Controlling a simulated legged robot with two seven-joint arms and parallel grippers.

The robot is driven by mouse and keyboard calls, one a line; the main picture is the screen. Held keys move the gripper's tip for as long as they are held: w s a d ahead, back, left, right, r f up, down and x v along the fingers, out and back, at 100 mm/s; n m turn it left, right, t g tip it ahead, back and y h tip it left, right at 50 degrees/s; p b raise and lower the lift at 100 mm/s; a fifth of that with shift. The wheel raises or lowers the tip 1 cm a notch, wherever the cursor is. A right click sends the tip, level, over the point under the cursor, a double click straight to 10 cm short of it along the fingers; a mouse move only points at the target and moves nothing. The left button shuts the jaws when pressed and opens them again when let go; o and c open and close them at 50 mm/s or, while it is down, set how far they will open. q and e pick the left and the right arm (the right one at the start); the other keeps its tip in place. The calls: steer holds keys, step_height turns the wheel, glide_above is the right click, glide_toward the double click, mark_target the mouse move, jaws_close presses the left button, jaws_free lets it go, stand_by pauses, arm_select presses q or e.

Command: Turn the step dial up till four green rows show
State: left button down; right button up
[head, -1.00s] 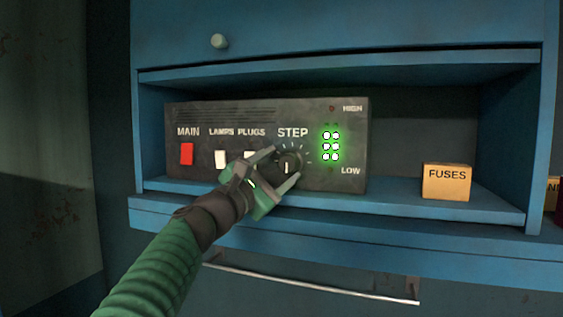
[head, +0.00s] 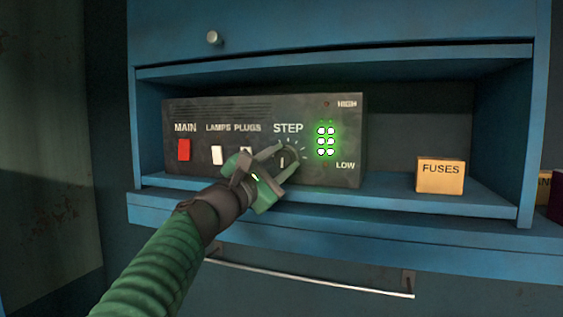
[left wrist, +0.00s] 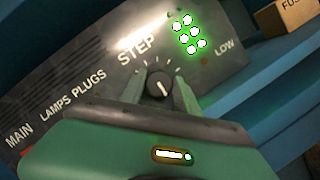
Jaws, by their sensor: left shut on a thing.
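The control panel (head: 205,112) stands on the blue shelf with MAIN, LAMPS, PLUGS and STEP labels. The black step dial (head: 282,161) is under STEP, with a white pointer line near upright; it also shows in the left wrist view (left wrist: 158,86). Beside it the light column (head: 326,141) shows three green rows of two lamps lit, between HIGH and LOW. My left gripper (head: 279,162) is shut on the dial, a finger on each side of it. My right gripper is in neither view.
A red MAIN switch (head: 184,149) and a white LAMPS switch (head: 217,155) are left of the dial. The PLUGS switch is partly hidden behind my gripper. A yellow FUSES box (head: 440,176) stands to the right on the shelf, with bare shelf between.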

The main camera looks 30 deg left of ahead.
arm_select(q)
steer(key=shift+w+f, duration=0.1)
steer(key=shift+f, duration=0.1)
steer(key=shift+a+m+g+h, duration=0.15)
steer(key=shift+m+g+h, duration=0.3)
steer(key=shift+m, duration=1.05)
steer(key=shift+m+g+h, duration=0.35)
steer(key=shift+m+g, duration=0.1)
steer(key=shift+m, duration=1.35)
steer(key=c, duration=1)
jaws_free()
steer(key=shift+o, duration=0.5)
steer(key=shift+w+a, duration=0.15)
steer(key=shift+a, duration=0.1)
